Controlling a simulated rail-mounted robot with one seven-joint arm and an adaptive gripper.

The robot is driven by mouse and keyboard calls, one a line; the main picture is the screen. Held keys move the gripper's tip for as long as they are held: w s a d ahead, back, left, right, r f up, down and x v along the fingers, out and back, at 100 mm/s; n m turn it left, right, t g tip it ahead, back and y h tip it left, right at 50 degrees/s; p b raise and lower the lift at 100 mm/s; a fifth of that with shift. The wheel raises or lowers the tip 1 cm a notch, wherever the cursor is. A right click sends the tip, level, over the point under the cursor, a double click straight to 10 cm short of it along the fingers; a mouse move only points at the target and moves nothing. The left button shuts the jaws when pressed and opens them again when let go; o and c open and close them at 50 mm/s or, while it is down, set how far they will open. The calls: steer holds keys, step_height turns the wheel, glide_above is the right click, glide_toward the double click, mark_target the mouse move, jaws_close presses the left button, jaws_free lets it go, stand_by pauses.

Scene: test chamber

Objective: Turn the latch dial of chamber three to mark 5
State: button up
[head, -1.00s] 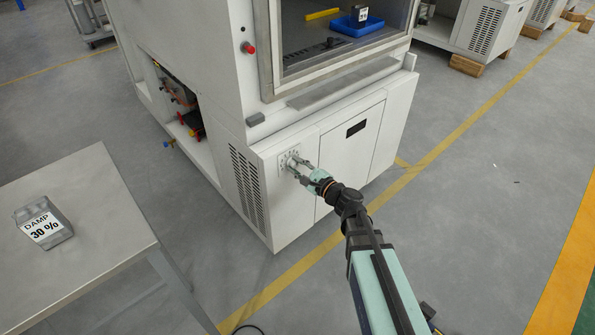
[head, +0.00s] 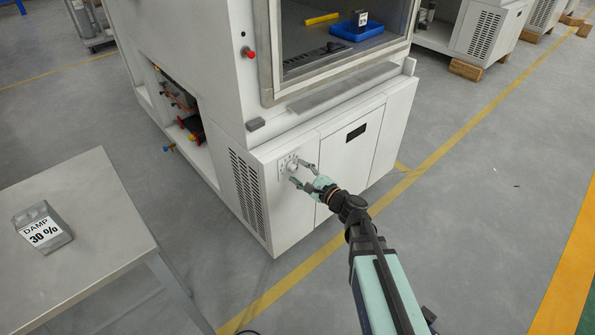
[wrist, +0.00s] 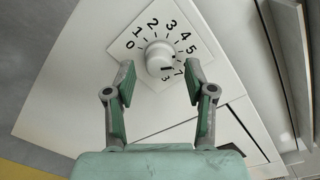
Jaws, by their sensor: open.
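The latch dial is a round white knob (wrist: 159,57) on a square white plate (wrist: 125,45), low on the cabinet front. The dial (head: 291,166) also shows in the head view. Figures 0 to 5 run clockwise around the knob in the wrist view, with a partly hidden figure below 5. My gripper (head: 303,177) also shows in the head view.
A grey table (head: 100,195) at the left bears a block marked DAMP 30 % (head: 43,228). A blue tray (head: 357,30) and a yellow bar (head: 321,18) are behind the chamber window.

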steer(key=v, duration=0.6)
stand_by(0.3)
